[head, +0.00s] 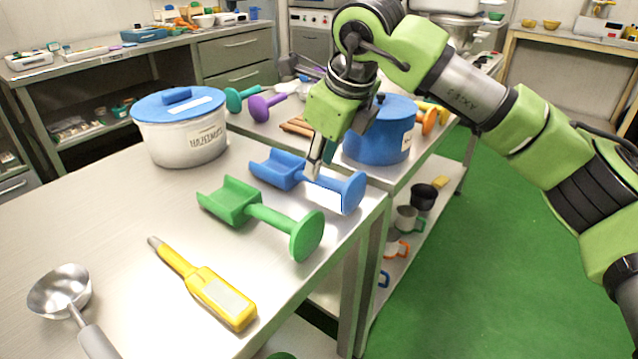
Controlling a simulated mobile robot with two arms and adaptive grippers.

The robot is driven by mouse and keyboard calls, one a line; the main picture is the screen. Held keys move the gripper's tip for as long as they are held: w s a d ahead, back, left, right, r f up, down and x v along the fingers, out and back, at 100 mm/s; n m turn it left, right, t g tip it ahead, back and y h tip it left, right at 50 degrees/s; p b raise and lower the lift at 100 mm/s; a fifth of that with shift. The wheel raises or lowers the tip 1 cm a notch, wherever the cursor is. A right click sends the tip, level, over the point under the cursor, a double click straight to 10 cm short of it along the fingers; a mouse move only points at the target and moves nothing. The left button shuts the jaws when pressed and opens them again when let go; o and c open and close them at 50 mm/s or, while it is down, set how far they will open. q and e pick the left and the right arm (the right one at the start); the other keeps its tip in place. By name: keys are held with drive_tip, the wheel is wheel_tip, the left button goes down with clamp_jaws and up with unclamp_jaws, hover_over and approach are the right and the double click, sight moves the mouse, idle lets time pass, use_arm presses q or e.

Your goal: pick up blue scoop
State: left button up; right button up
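The blue scoop (281,170) lies on the metal table, its open trough to the left and its round end disc (353,193) to the right near the table edge. My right gripper (317,165) points down from above at the scoop's handle, with its fingertips at or just over the handle behind the trough. The fingers overlap in this view, so their opening and any contact with the handle cannot be made out. My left gripper is not in view.
A green scoop (262,214) lies close in front of the blue one. A yellow thermometer-like tool (205,287) and a metal ladle (62,290) lie nearer. A white tub with a blue lid (180,130) stands behind left, a blue pot (382,140) behind right.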

sight(319, 177)
drive_tip(key=x, duration=0.5)
drive_tip(key=shift+s+d+f, duration=0.1)
drive_tip(key=shift+d+f, duration=0.15)
drive_tip(key=shift+a+f, duration=0.1)
drive_tip(key=shift+f, duration=0.2)
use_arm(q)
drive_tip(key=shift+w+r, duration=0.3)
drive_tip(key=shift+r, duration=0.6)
use_arm(e)
clamp_jaws()
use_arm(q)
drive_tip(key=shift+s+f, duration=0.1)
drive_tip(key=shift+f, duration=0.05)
